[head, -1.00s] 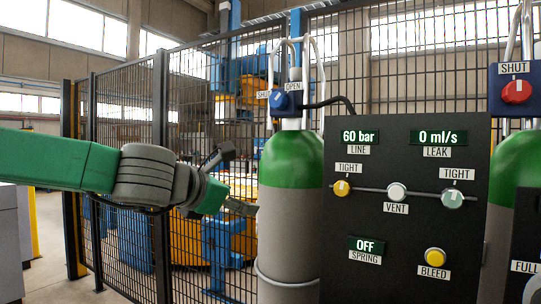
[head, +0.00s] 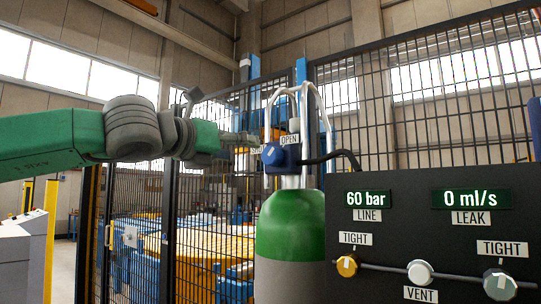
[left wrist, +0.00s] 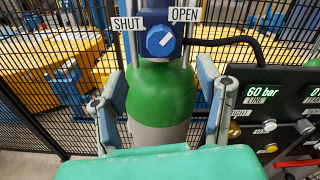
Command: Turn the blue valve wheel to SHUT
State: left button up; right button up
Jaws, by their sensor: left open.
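The blue valve wheel (head: 272,155) sits on top of a green-shouldered grey cylinder (head: 290,225). In the left wrist view the wheel (left wrist: 160,41) faces me between a SHUT label (left wrist: 127,24) on the left and an OPEN label (left wrist: 184,14) on the right. Its white mark slants up and right, toward OPEN. My left gripper (head: 242,140) is at about valve height, just left of the wheel in the head view. In the left wrist view its open fingers (left wrist: 161,75) stand apart on either side of the cylinder neck, below the wheel, with nothing held. My right gripper is not seen.
A dark panel (head: 400,240) stands right of the cylinder, reading 60 bar and 0 ml/s, with several knobs. A black hose (head: 335,157) runs from the valve toward it. Metal guard bars (head: 324,110) loop around the valve. A mesh fence (head: 430,110) stands behind.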

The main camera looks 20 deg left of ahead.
aim_at(268, 156)
pick_arm(q)
jog(key=p+x, duration=0.1)
jog(key=x, duration=0.8)
jog(key=shift+w+d+f+p, duration=0.15)
jog(key=shift+f+p, duration=0.05)
jog(key=shift+p, duration=0.1)
jog(key=shift+w+d, duration=0.3)
jog(key=shift+w, duration=0.55)
jog(key=shift+a, duration=0.1)
jog(key=shift+a, duration=0.1)
jog(key=shift+s, duration=0.1)
jog(key=c, duration=1.2)
jog(key=shift+o, duration=0.3)
